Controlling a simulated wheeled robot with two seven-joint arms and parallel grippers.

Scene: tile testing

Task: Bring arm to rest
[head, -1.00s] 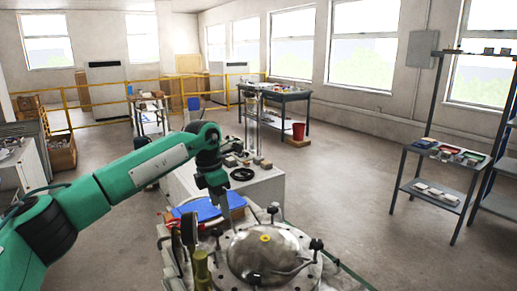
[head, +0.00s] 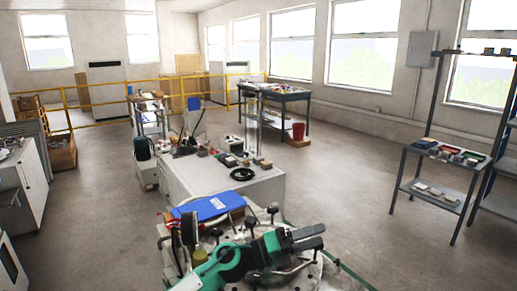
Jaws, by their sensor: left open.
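My left gripper (head: 318,236) is at the bottom of the head view, to the right of the centre. Its two dark fingers point to the right, with a gap between them, and hold nothing. The green links of my left arm (head: 228,262) come in low from the bottom edge. They hide much of the round metal test machine (head: 312,272) with its clamp knobs. The gripper appears in front of the machine's far rim; whether it touches is unclear. My right gripper is not in view.
A blue clipboard-like item (head: 212,208) lies behind the machine. A white cabinet (head: 200,185) beyond it carries small blocks and a black ring (head: 242,174). A metal shelf (head: 432,190) stands at the right. The floor (head: 350,195) between is clear.

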